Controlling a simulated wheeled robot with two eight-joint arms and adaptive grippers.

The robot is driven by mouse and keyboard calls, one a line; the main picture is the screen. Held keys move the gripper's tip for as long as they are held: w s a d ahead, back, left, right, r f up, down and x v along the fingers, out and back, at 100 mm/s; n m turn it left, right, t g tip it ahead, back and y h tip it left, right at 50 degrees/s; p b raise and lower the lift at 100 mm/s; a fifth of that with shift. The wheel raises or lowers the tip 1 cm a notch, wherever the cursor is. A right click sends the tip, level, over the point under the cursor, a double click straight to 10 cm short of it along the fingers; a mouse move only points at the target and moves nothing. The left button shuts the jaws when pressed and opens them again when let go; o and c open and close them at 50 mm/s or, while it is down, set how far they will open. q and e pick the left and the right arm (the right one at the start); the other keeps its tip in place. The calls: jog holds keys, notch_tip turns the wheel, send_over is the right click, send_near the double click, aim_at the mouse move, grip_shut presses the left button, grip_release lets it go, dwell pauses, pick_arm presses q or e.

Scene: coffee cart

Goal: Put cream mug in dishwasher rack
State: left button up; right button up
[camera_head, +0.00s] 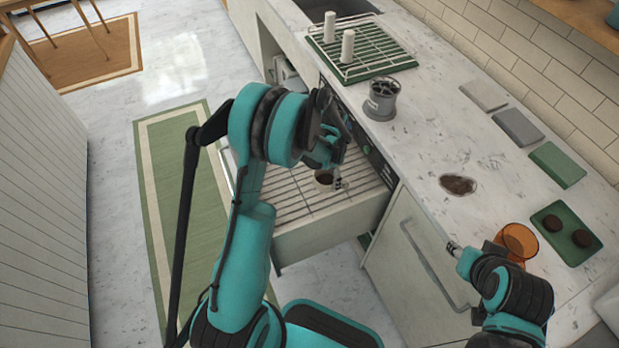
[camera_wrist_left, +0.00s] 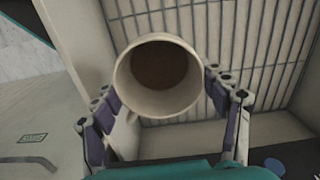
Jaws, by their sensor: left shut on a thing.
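The cream mug (camera_head: 323,178) is in the grip of my left gripper (camera_head: 333,165), above or at the pulled-out dishwasher rack (camera_head: 283,196); I cannot tell whether it touches the bars. In the left wrist view, the mug (camera_wrist_left: 158,95) has its open mouth and brown inside facing the camera. The fingers of my left gripper (camera_wrist_left: 163,92) are on both sides of it, and the rack bars (camera_wrist_left: 225,42) lie behind. My right gripper (camera_head: 455,250) is low at the right, over the counter's front edge; its fingers are mostly hidden.
An orange cup (camera_head: 518,240) stands on the counter (camera_head: 425,150) close to my right arm. A grey holder (camera_head: 381,100), a brown spill (camera_head: 458,184), a green tray (camera_head: 566,237) and a drying rack (camera_head: 360,52) with white cups are also there. A cabinet handle (camera_head: 428,258) sticks out below.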

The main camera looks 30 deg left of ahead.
pick_arm(q)
jog(key=shift+m, duration=0.3)
jog(key=a+f+b, duration=0.6)
jog(key=a+f, duration=0.5)
jog(key=f, duration=0.1)
jog(key=shift+s+a, duration=0.15)
jog(key=shift+a, duration=0.25)
jog(key=shift+r, duration=0.15)
jog(key=shift+f, duration=0.2)
jog(key=o, duration=1.4)
jog(key=shift+o, duration=0.2)
jog(key=shift+r, duration=0.1)
